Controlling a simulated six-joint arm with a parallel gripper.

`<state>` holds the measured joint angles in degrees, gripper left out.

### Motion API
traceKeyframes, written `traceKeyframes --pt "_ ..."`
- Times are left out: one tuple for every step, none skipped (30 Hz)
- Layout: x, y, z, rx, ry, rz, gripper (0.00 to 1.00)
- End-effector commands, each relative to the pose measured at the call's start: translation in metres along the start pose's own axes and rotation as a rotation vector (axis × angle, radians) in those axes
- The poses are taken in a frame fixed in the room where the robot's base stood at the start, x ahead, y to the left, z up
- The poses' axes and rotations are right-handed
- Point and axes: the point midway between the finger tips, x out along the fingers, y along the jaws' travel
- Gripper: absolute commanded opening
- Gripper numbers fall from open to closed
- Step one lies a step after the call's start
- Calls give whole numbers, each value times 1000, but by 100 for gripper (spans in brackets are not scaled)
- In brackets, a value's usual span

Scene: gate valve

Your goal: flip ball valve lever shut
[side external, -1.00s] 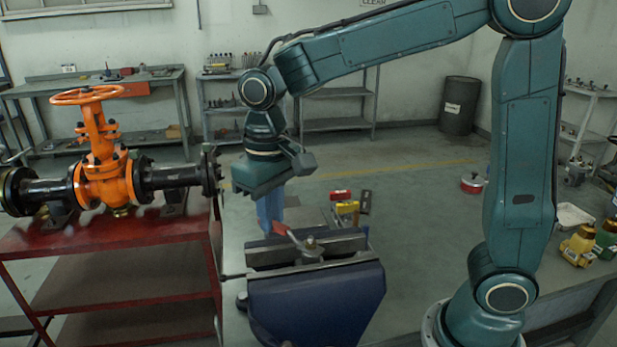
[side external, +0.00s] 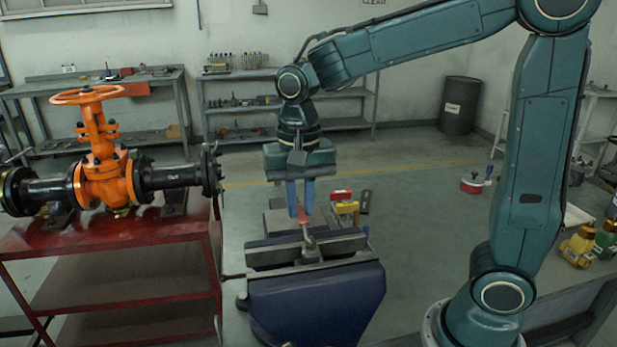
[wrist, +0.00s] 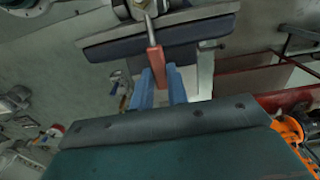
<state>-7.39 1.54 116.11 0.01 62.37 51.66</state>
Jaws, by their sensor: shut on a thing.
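The ball valve (side external: 310,248) is held in the jaws of a dark blue vise (side external: 315,295); it also shows at the top of the wrist view (wrist: 138,8). Its lever has a red grip (side external: 302,216) that points away from the side camera. My gripper (side external: 301,212) has blue fingers pointing down, one on each side of the red grip. In the wrist view the fingers (wrist: 161,88) are shut on the red grip (wrist: 157,66), near its free end. The valve's lower body is hidden by the vise.
An orange gate valve (side external: 103,180) with black pipes stands on a red table (side external: 100,235) at the left. Red and yellow-handled valves (side external: 343,204) lie behind the vise. Brass and green fittings (side external: 580,245) sit at the right. The bench to the right of the vise is mostly clear.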

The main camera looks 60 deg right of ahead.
Motion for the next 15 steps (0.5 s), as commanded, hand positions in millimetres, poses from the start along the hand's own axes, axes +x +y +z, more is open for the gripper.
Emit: traceKeyframes --pt "-1 1 0 12 1 -2 0" --pt "-1 1 0 17 1 -2 0" --pt "-1 2 0 23 1 -2 0" --pt "-1 2 0 26 1 -1 0" --pt "-1 2 0 28 1 -1 0" --pt "-1 2 0 30 1 -1 0" --pt "-1 2 0 31 1 -1 0" --pt "-1 3 0 32 1 -1 0" --pt "-1 3 0 32 1 -1 0" --pt "-1 3 0 32 1 0 0" --pt "-1 3 0 32 1 0 0" --pt "-1 3 0 33 1 0 0" --pt "-1 3 0 33 1 0 0" --pt "-1 3 0 33 1 0 0" --pt "-1 3 0 33 1 1 0"
